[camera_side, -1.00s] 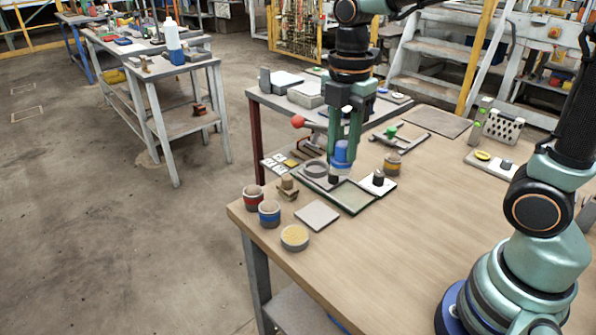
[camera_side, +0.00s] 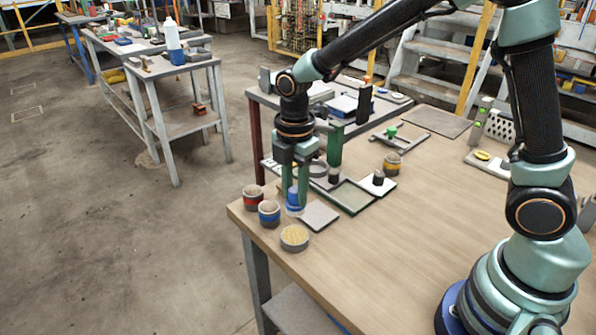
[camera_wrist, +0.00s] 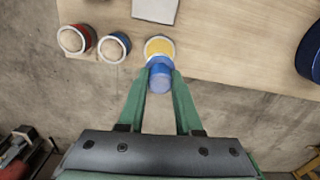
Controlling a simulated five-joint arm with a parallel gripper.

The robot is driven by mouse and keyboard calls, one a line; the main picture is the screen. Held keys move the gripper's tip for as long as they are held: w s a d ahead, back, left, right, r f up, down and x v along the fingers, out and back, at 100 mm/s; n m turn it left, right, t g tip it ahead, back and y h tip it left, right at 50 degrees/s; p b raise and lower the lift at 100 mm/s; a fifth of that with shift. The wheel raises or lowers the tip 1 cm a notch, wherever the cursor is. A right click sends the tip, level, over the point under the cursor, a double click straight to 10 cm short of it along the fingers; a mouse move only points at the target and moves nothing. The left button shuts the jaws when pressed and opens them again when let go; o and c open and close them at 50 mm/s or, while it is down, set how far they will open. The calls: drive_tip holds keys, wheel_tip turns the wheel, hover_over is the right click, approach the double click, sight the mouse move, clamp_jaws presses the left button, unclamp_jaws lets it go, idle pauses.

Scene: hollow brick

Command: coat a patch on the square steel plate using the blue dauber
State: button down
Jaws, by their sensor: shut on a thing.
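The blue dauber (camera_side: 293,197) is between the fingers of my gripper (camera_side: 296,190), which is shut on it. It is held upright behind the blue-banded pot, by the left corner of the square steel plate (camera_side: 320,215). The plate is a flat grey square with no clear mark on it. In the wrist view the dauber (camera_wrist: 161,76) shows between the green fingertips (camera_wrist: 160,80) and overlaps the near edge of the yellow-topped round tin (camera_wrist: 160,46). The plate (camera_wrist: 155,9) is partly cut off at the top there. I cannot tell the dauber's exact height above the table.
A red-banded pot (camera_side: 253,198) and a blue-banded pot (camera_side: 269,214) stand close to my gripper at the table's left corner. The yellow-topped tin (camera_side: 294,238) is at the front edge. A tray (camera_side: 352,197) lies behind the plate. The table's middle is clear.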

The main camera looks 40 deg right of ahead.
sight(295, 213)
drive_tip(key=shift+f, duration=3.1)
drive_tip(key=shift+f, duration=0.6)
drive_tip(key=shift+r, duration=3.55)
